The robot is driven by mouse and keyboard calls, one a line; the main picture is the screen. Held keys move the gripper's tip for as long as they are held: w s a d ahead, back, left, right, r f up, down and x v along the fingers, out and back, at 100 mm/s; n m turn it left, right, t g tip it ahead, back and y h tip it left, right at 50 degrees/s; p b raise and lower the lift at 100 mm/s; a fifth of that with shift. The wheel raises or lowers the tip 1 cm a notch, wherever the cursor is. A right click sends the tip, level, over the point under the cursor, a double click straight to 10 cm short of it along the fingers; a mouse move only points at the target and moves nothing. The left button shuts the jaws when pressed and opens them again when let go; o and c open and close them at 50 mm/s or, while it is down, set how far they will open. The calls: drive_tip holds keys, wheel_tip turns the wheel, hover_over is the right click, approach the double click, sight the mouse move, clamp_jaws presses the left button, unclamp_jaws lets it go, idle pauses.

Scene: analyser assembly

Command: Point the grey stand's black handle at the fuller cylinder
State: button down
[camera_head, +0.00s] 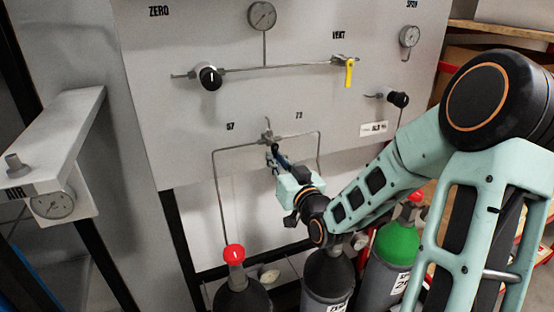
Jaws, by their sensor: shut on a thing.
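A small grey valve stand (267,137) sits on the lower part of the grey panel, with a thin tube running down from each side. Its black handle (274,148) is mostly hidden by my fingers and appears to point down. My gripper (276,161) reaches in from the lower right and is shut on the handle. The label left of the stand (230,127) looks like 57, the one on the right (299,115) like 73. Below stand a dark cylinder with a red top (235,256) at left and another dark cylinder (329,275) partly behind my arm.
A green-shouldered cylinder (399,243) stands further right. Above are a black knob (209,77), a yellow vent handle (349,73), a round gauge (262,16) and another black knob (398,99). An air gauge box (53,203) juts out at left. My arm fills the right side.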

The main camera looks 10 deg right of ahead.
drive_tip(key=r+m+p, duration=0.1)
drive_tip(key=m, duration=0.4)
drive_tip(key=a+r+m+p, duration=0.1)
drive_tip(key=m+p, duration=0.1)
drive_tip(key=m, duration=0.4)
drive_tip(key=a+r+m+p, duration=0.1)
drive_tip(key=m+p, duration=0.1)
drive_tip(key=m, duration=0.3)
drive_tip(key=shift+s+a, duration=0.25)
drive_tip(key=shift+m, duration=0.5)
drive_tip(key=c, duration=2)
unclamp_jaws()
drive_tip(key=shift+o, duration=0.2)
